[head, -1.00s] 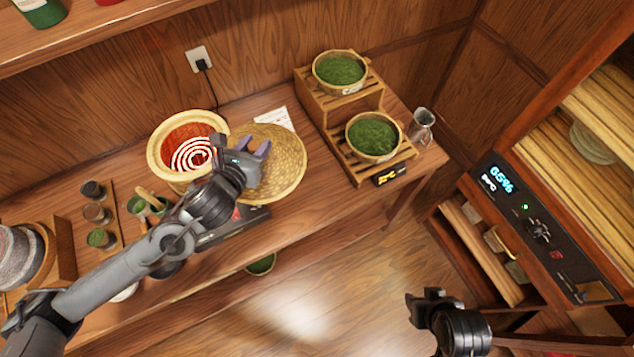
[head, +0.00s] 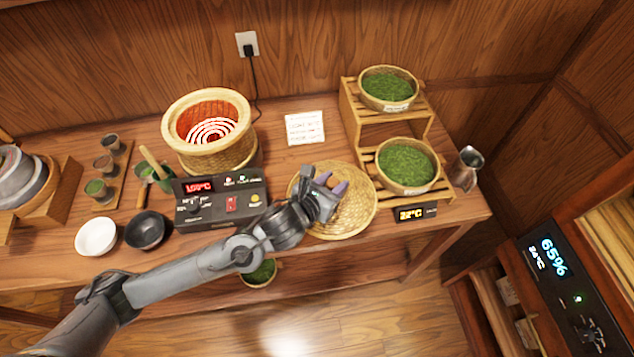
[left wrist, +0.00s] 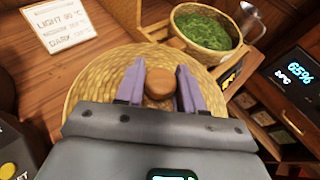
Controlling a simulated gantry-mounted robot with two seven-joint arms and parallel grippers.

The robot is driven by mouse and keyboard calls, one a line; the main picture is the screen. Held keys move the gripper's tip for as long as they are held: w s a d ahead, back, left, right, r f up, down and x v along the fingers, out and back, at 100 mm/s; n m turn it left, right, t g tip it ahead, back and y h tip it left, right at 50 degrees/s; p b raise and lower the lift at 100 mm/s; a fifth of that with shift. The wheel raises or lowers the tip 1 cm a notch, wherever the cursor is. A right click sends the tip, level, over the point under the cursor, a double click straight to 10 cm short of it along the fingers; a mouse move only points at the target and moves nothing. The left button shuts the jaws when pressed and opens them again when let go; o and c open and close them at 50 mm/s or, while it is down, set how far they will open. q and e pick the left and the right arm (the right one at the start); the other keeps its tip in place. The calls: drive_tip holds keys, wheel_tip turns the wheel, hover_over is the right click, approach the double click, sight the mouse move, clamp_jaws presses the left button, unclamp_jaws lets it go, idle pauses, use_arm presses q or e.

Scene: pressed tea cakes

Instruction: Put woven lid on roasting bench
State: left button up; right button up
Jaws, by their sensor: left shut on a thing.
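The woven lid (head: 353,216) is a round, shallow straw disc at the right of the roasting bench (head: 300,163), near its front edge. My left gripper (head: 335,187) is shut on the lid's brown wooden knob (left wrist: 158,84); the lilac fingers stand on both sides of it in the left wrist view. The lid lies flat, close to the bench top; whether it touches the wood I cannot tell. The roaster basket (head: 212,140) is uncovered, with a glowing spiral coil inside. My right gripper is out of view.
A control box (head: 218,205) is left of the lid and a stepped rack (head: 362,128) with two tea-leaf baskets is right. A paper card (head: 305,128) lies behind. White (head: 96,237) and black (head: 146,230) bowls stand front left. A metal jug (head: 466,168) is far right.

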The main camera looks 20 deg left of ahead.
use_arm(q)
drive_tip(key=w+a+f, duration=0.1)
drive_tip(key=a, duration=0.1)
drive_tip(key=w+a+f, duration=0.3)
drive_tip(key=a, duration=0.1)
drive_tip(key=shift+w+f, duration=0.3)
drive_tip(key=shift+w, duration=0.1)
drive_tip(key=shift+f+b, duration=0.3)
drive_tip(key=shift+f, duration=1.7)
drive_tip(key=shift+f, duration=0.1)
drive_tip(key=o, duration=1.1)
drive_tip(key=shift+o, duration=0.2)
